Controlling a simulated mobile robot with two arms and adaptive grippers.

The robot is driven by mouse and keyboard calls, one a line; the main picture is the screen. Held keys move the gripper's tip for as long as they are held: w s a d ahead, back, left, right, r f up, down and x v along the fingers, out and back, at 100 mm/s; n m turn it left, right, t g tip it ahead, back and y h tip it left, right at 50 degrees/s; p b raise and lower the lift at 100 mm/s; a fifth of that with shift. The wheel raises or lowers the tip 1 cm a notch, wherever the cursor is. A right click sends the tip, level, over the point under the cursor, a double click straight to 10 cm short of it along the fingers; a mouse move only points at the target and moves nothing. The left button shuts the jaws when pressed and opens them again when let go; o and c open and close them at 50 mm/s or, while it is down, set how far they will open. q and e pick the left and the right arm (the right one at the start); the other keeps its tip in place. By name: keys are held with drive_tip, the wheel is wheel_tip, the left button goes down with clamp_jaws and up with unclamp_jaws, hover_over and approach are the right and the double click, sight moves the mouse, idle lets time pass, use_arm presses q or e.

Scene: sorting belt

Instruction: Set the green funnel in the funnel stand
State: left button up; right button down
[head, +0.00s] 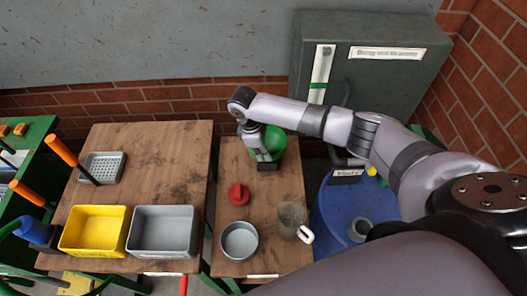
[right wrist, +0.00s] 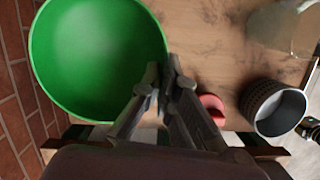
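The green funnel (head: 277,138) is at the far end of the right wooden table, partly hidden by my right gripper (head: 265,158). In the right wrist view the funnel (right wrist: 90,60) shows as a wide round green bowl, its spout hidden. My right gripper (right wrist: 165,82) has its fingertips close together at the funnel's rim, one inside and one outside, pinching it. I cannot tell whether the funnel touches the table. A grey round open holder (head: 239,241) stands at the table's near end, empty; it may be the funnel stand. My left gripper is not in view.
A red object (head: 238,195) lies between the funnel and the grey holder. A clear jug (head: 291,216) stands to its right. A blue drum (head: 350,205) is right of the table. Yellow (head: 93,252) and grey (head: 162,252) bins stand on the left table.

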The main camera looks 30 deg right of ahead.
drive_tip(key=shift+f+b, duration=0.3)
drive_tip(key=shift+f, duration=0.3)
idle(0.6)
drive_tip(key=c, duration=1.7)
unclamp_jaws()
drive_tip(key=shift+c, duration=0.4)
drive_tip(key=c, duration=0.4)
